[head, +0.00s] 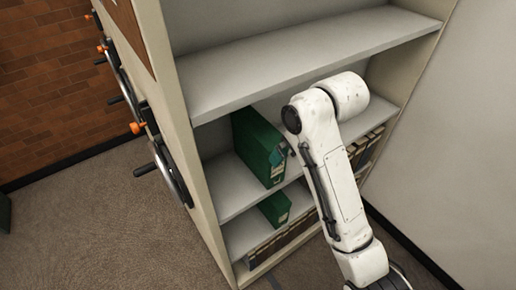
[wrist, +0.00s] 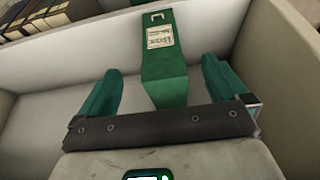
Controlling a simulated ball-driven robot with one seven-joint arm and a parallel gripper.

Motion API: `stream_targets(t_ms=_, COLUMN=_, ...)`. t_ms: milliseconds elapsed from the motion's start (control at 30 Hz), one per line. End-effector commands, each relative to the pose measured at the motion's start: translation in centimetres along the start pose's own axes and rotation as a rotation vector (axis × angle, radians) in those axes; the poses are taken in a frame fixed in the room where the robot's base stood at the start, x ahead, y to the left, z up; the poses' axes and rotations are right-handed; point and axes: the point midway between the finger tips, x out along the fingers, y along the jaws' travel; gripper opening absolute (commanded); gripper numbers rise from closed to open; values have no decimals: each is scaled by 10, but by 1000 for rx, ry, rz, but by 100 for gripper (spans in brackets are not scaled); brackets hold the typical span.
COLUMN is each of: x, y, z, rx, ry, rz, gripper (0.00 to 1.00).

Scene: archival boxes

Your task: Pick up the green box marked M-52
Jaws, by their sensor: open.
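A tall green box (head: 258,147) stands upright on the middle shelf, with a pale label low on its front. A smaller-looking green box (head: 275,208) stands on the shelf below. In the wrist view one green box (wrist: 165,75) with a pale label shows between the two teal fingers; the label's writing is too small to read surely as M-52. My gripper (wrist: 161,65) is open, with one finger on each side of that box and gaps on both sides. In the head view my arm mostly hides the gripper, beside the tall box's front.
A beige shelf unit (head: 205,200) surrounds the boxes, with an empty upper shelf (head: 290,60). Dark book-like spines (head: 368,145) stand to the right, also at the wrist view's top left (wrist: 50,15). Black handwheels (head: 172,172) jut from the unit's left side.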

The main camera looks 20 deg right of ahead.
Motion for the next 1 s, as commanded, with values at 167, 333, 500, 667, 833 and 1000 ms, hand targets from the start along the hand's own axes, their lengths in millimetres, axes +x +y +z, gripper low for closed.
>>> stream_targets(t_ms=167, x=16, y=0, z=-27, rx=-3, ry=1, rz=1, gripper=100)
stream_targets(t_ms=333, x=20, y=0, z=-43, rx=-1, ry=0, rz=1, gripper=100)
stream_targets(t_ms=500, x=23, y=0, z=-50, rx=-2, ry=0, rz=1, gripper=100)
stream_targets(t_ms=667, x=38, y=0, z=-55, rx=1, ry=-5, rz=-1, gripper=100)
stream_targets(t_ms=833, x=62, y=0, z=-55, rx=0, ry=-3, rz=-1, gripper=100)
stream_targets(t_ms=1000, x=73, y=0, z=-55, rx=0, ry=0, rz=-1, gripper=100)
